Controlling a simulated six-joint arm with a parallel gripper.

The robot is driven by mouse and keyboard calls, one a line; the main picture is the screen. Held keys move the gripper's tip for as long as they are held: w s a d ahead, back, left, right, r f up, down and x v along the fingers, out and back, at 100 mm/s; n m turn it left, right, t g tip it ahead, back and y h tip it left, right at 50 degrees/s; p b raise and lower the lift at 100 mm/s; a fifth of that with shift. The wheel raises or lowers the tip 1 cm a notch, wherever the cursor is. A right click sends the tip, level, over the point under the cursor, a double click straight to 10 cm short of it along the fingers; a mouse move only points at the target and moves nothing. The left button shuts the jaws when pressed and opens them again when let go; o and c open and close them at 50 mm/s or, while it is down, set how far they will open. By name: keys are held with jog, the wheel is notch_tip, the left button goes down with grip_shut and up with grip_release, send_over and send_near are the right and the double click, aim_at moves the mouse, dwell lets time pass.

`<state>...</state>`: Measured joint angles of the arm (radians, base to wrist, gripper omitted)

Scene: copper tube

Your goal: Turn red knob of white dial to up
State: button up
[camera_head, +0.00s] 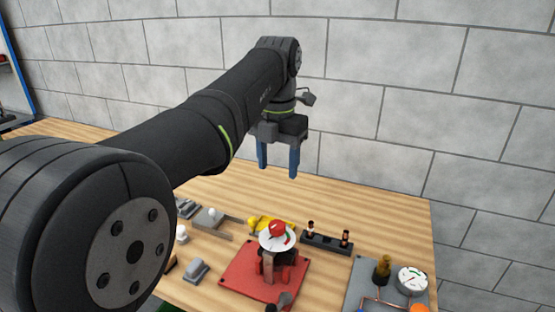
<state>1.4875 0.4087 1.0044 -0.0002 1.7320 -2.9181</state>
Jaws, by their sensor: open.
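The white dial (267,241) with its red knob (277,227) stands near the middle of the table, on a post over a red base plate (241,278). A bit of green marking shows on the dial's right side. Which way the knob points is too small to tell. My gripper (279,172) is open and empty. Its two blue fingers point down. It is in the air above the table, and in the picture it is above the dial and apart from it.
A dark rack (326,244) with small bottles stands right of the dial. A grey plate (362,285) with copper tubing and a white gauge (412,279) is at the right. Grey and yellow parts lie left of the dial. The table's back strip is bare.

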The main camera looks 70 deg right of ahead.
aim_at(277, 225)
jog(key=shift+r, duration=0.15)
notch_tip(277, 225, down, 16)
jog(key=n, duration=3.5)
jog(key=shift+a+f+n, duration=0.15)
jog(key=shift+f+n, duration=0.05)
jog(key=shift+n, duration=0.2)
